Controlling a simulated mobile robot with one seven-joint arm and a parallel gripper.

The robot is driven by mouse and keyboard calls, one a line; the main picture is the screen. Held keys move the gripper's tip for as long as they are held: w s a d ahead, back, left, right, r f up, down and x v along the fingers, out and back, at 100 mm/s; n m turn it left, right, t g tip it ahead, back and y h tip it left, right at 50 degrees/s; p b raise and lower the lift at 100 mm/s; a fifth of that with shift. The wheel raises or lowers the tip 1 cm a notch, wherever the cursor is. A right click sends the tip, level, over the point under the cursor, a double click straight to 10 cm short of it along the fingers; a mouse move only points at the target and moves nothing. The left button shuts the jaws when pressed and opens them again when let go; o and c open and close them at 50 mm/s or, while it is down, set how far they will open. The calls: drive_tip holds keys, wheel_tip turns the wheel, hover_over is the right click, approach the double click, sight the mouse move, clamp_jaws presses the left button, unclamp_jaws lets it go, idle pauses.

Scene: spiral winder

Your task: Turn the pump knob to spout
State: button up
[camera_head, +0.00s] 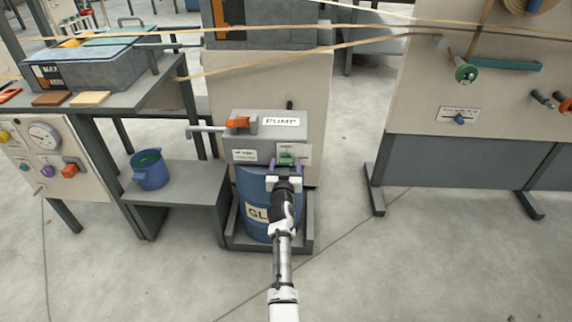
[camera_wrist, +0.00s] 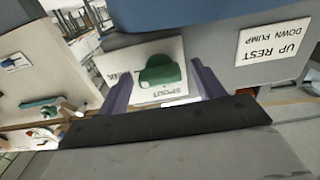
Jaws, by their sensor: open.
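The pump (camera_head: 245,142) is a grey box with a PUMP label, standing on a blue drum (camera_head: 258,185). Its green knob (camera_head: 286,160) sits on a white plate at the lower right of the box's front. In the wrist view the green knob (camera_wrist: 162,72) lies between the two purple fingers of my gripper (camera_wrist: 160,85), on a plate (camera_wrist: 140,65) where the word SPOUT can be read upside down. My gripper (camera_head: 285,167) is open, in front of the knob, with a finger on each side. I cannot tell whether the fingers touch it.
An orange-and-grey lever (camera_head: 238,123) and a spout pipe (camera_head: 205,130) are on the pump's top left. A blue bucket (camera_head: 150,172) stands on a low grey shelf (camera_head: 185,190) to the left. A grey-and-cream panel (camera_head: 440,160) stands at right. The floor between is clear.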

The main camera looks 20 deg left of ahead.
drive_tip(key=shift+c, duration=0.5)
drive_tip(key=c, duration=0.9)
drive_tip(key=shift+n, duration=0.3)
drive_tip(key=n+b, duration=0.1)
drive_tip(key=n, duration=0.2)
drive_tip(key=shift+n, duration=0.3)
drive_tip(key=n, duration=0.4)
drive_tip(key=shift+n, duration=0.3)
drive_tip(key=n, duration=0.4)
drive_tip(key=shift+r+n, duration=0.1)
drive_tip(key=shift+n, duration=0.2)
drive_tip(key=shift+n+p, duration=0.6)
drive_tip(key=shift+n, duration=1.6)
